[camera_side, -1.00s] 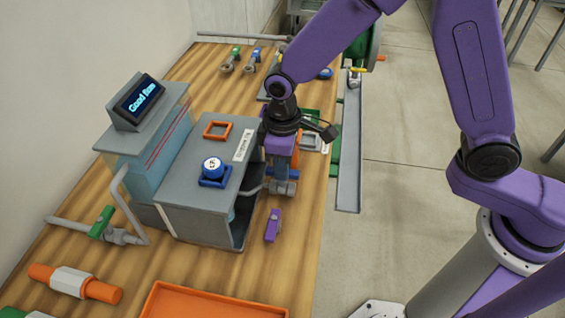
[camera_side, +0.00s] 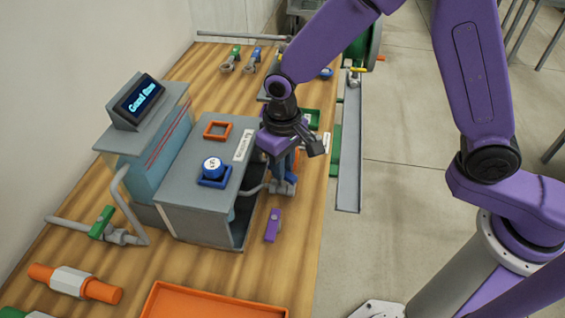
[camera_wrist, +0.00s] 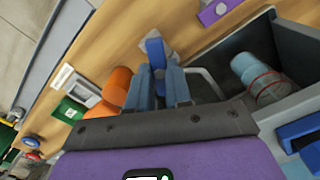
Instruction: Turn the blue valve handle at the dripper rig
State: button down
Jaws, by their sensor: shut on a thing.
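The blue valve handle (camera_side: 291,188) sits on a grey valve body at the end of a pipe, just right of the grey box. It also shows in the wrist view (camera_wrist: 155,50), reaching from the grey valve body back between my fingers. My gripper (camera_side: 283,176) points down at the valve and is shut on the handle. In the wrist view, the two blue-grey fingers of my gripper (camera_wrist: 162,82) flank the handle. Its gripped part is mostly hidden between them.
The open-fronted grey box (camera_side: 200,200) stands close left of my gripper, with a blue knob (camera_side: 212,170) on top. A purple handle (camera_side: 272,225) is in front of the valve. An orange tray (camera_side: 210,302) is at the front. An orange cylinder (camera_wrist: 117,85) lies beside my fingers.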

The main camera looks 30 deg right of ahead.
jog(key=m, duration=0.6)
jog(key=shift+m, duration=0.3)
jog(key=m, duration=0.5)
jog(key=shift+m, duration=0.3)
jog(key=c, duration=1)
grip_release()
jog(key=shift+c, duration=0.2)
jog(key=shift+r, duration=0.15)
notch_tip(320, 180, up, 17)
